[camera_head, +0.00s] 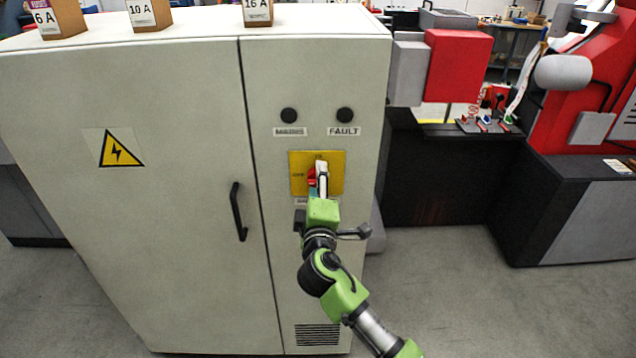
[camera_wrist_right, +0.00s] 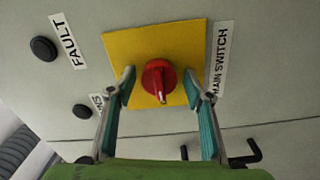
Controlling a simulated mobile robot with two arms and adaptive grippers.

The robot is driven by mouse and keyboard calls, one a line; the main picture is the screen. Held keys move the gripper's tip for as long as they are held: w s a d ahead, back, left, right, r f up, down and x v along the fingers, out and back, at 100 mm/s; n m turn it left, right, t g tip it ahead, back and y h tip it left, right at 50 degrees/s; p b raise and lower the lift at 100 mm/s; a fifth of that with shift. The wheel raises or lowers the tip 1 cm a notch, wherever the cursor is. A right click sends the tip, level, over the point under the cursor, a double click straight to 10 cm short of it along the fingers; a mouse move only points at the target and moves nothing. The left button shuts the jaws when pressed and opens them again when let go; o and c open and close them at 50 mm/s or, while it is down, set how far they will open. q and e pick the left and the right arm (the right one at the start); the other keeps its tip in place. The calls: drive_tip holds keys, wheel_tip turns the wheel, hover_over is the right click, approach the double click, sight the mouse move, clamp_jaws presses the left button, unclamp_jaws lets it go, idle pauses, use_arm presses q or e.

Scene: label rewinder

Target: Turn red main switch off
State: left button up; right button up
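The red main switch (camera_wrist_right: 158,80) is a round knob with a raised grip on a yellow plate (camera_wrist_right: 172,42). The plate also shows on the cabinet front in the head view (camera_head: 336,164), where my gripper partly hides the knob (camera_head: 312,176). My right gripper (camera_wrist_right: 158,84) is open, with one teal-padded finger on each side of the knob. A gap shows between each finger and the knob in the wrist view. In the head view the right gripper (camera_head: 319,178) is in front of the plate. My left gripper is not in view.
The light grey cabinet (camera_head: 180,200) has a black door handle (camera_head: 238,212) left of the switch. Two black round buttons (camera_head: 288,115) (camera_head: 344,115) sit above the plate. Small boxes (camera_head: 150,14) stand on top. A red machine (camera_head: 590,80) stands to the right, with free floor in front.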

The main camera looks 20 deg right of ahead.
drive_tip(key=shift+s, duration=0.1)
drive_tip(key=v, duration=1.2)
